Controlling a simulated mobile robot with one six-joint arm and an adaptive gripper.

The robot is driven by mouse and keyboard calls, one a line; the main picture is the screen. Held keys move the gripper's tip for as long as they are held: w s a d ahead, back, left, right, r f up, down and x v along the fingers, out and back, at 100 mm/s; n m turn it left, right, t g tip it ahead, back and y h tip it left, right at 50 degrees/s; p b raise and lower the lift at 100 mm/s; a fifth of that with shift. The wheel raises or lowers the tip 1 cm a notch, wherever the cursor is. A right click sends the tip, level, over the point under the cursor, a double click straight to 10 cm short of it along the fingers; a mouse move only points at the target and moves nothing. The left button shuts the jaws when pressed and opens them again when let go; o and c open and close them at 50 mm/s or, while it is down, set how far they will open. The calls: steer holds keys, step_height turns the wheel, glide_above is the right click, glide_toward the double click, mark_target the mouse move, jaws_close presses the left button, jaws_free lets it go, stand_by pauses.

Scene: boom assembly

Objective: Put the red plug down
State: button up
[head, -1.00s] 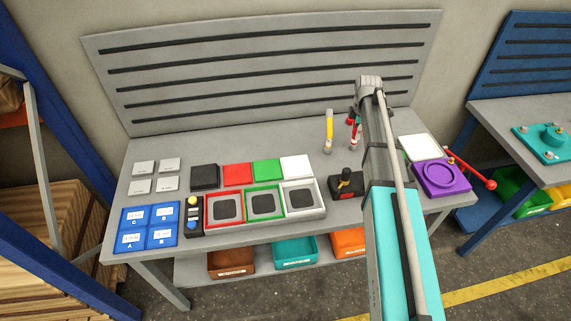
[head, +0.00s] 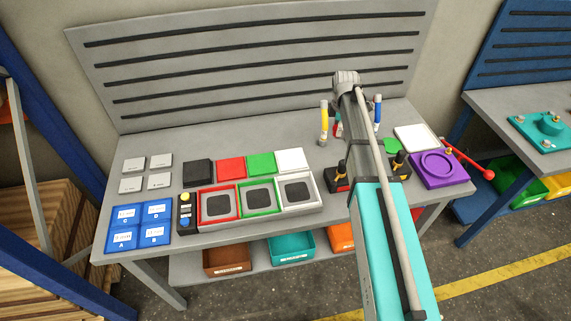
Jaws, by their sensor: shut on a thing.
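A small piece of red (head: 338,129) shows just left of my arm on the bench, most of it hidden behind the arm. It may be the red plug, but I cannot tell whether it stands on the bench or is held. My gripper is hidden behind my own arm, which crosses the right half of the bench. A yellow plug (head: 324,117) stands upright on a grey foot to the left. A blue plug (head: 377,108) stands to the right of the arm.
Two black blocks with yellow-black handles (head: 337,178) (head: 400,166) flank my arm. A purple fixture (head: 440,168), white tile (head: 416,137) and red-knobbed lever (head: 470,161) are at the right. Framed trays (head: 258,214) and coloured blocks fill the middle; the back left surface is clear.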

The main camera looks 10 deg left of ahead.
steer(key=s+a+f+n+b, duration=0.1)
steer(key=s+a+f+b, duration=0.1)
steer(key=a, duration=0.3)
steer(key=shift+a+f+n, duration=0.25)
steer(key=shift+f+n, duration=0.05)
steer(key=shift+f, duration=0.3)
steer(key=shift+w, duration=0.1)
steer(key=w+d+f+b, duration=0.2)
steer(key=d+f+b, duration=0.1)
steer(key=d, duration=0.1)
steer(key=w+d+f+b, duration=0.2)
steer(key=d+f+b, duration=0.1)
steer(key=d, duration=0.1)
steer(key=w+d+f+b, duration=0.2)
steer(key=d+f+b, duration=0.1)
steer(key=shift+d, duration=0.4)
steer(key=shift+w+d+f+b, duration=0.1)
steer(key=shift+d+f+b, duration=0.1)
steer(key=shift+f+b, duration=0.3)
steer(key=shift+w+d+f+b, duration=0.1)
steer(key=shift+d+f+b, duration=0.05)
steer(key=shift+f+b, duration=1.35)
steer(key=shift+b, duration=0.15)
